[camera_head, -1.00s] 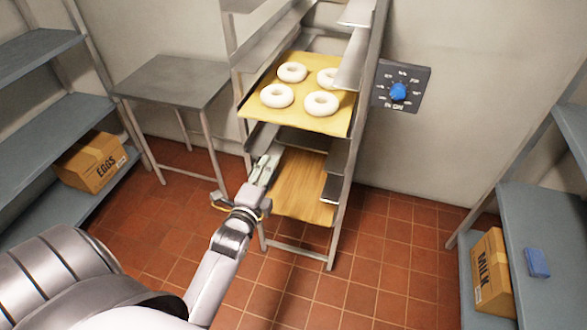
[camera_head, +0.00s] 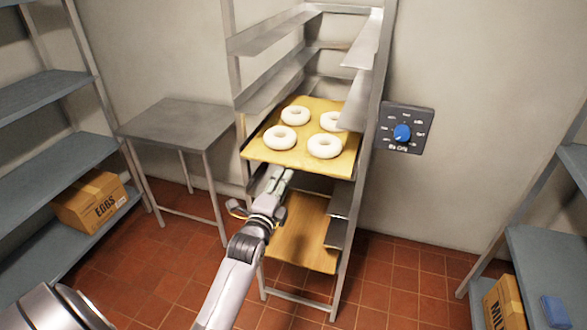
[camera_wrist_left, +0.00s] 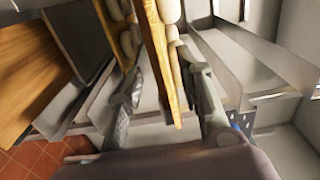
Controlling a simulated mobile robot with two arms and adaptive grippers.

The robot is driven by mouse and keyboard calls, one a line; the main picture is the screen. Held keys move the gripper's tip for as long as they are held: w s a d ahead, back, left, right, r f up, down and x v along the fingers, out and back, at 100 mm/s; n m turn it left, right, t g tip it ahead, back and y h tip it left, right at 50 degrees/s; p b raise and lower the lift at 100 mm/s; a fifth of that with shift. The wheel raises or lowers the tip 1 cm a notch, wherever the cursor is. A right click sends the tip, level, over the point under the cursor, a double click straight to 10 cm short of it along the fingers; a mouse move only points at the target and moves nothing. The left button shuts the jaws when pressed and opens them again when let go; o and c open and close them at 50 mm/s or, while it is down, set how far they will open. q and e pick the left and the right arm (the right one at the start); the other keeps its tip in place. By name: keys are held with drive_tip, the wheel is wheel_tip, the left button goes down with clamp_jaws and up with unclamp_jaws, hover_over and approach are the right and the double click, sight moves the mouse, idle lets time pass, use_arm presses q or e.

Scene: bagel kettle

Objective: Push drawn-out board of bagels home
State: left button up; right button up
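The board of bagels (camera_head: 262,154) is a yellow-tan sheet in the metal rack, its front edge jutting out of the rack's front. Several pale ring bagels (camera_head: 281,137) lie on it. My left gripper (camera_head: 277,180) is just below and in front of the board's front edge in the head view. In the left wrist view its two fingers (camera_wrist_left: 163,78) stand apart, with the thin board edge (camera_wrist_left: 158,55) between them. Gaps show beside the board, so I see no grip on it. My right gripper is not in view.
A lower bare wooden board (camera_head: 305,235) sits in the rack beneath. A steel table (camera_head: 178,122) stands left of the rack. A blue-knobbed wall panel (camera_head: 408,128) is right of it. Shelves with an EGGS box (camera_head: 92,202) and a MILK box (camera_head: 505,305) flank the tiled floor.

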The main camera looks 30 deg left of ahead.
sight(292, 166)
use_arm(q)
drive_tip(key=shift+b+x, duration=1.5)
drive_tip(key=shift+x, duration=3.2)
drive_tip(key=shift+d, duration=0.1)
drive_tip(key=shift+c, duration=1.2)
clamp_jaws()
drive_tip(key=shift+w, duration=0.1)
